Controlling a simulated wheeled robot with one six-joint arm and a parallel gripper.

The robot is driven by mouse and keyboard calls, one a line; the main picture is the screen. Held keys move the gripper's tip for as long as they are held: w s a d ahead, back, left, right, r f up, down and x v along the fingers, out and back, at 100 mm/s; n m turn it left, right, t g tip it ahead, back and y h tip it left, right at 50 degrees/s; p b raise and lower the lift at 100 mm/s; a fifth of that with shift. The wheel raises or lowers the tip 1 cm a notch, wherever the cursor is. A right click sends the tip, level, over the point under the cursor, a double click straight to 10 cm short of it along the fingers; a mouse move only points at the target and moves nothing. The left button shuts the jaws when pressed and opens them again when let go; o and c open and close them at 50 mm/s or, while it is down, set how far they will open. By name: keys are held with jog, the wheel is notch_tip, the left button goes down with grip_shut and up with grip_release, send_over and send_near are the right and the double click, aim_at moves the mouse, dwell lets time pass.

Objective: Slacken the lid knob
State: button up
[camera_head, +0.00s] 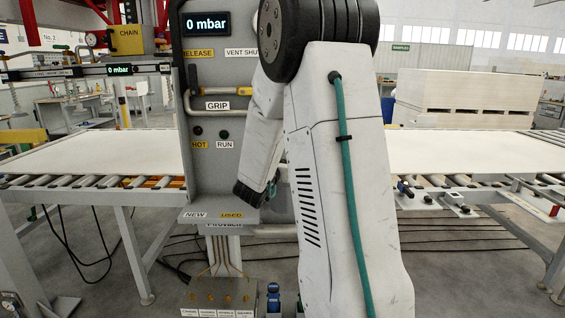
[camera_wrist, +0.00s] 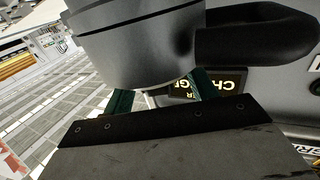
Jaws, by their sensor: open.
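My gripper (camera_wrist: 162,91) is open; its two dark green fingers stand apart at the lower edge of a large grey rounded body (camera_wrist: 135,45) in the wrist view. A dark, smooth, rounded lobe (camera_wrist: 255,35) reaches right from that body; it may be part of the lid knob, but I cannot tell. The fingers look close to the grey body; whether they touch it is unclear. In the head view my gripper (camera_head: 272,188) shows small beside the grey panel, partly hidden by my arm. I cannot make out the knob there.
The grey control panel (camera_head: 210,150) carries pipes, labels and a 0 mbar display (camera_head: 206,24). Roller tables with pale boards stand left (camera_head: 90,153) and right (camera_head: 460,150). A box with several fittings (camera_head: 218,297) sits low in front. Cables lie on the floor.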

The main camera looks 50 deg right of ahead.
jog(key=c, duration=1)
jog(key=shift+n+t, duration=0.4)
jog(key=shift+t, duration=0.2)
jog(key=n+t+y, duration=0.3)
jog(key=t, duration=0.1)
jog(key=shift+s+t, duration=0.1)
jog(key=shift+t, duration=0.2)
jog(key=shift+n+t+y, duration=1.6)
jog(key=shift+n+y, duration=0.1)
jog(key=shift+y, duration=0.1)
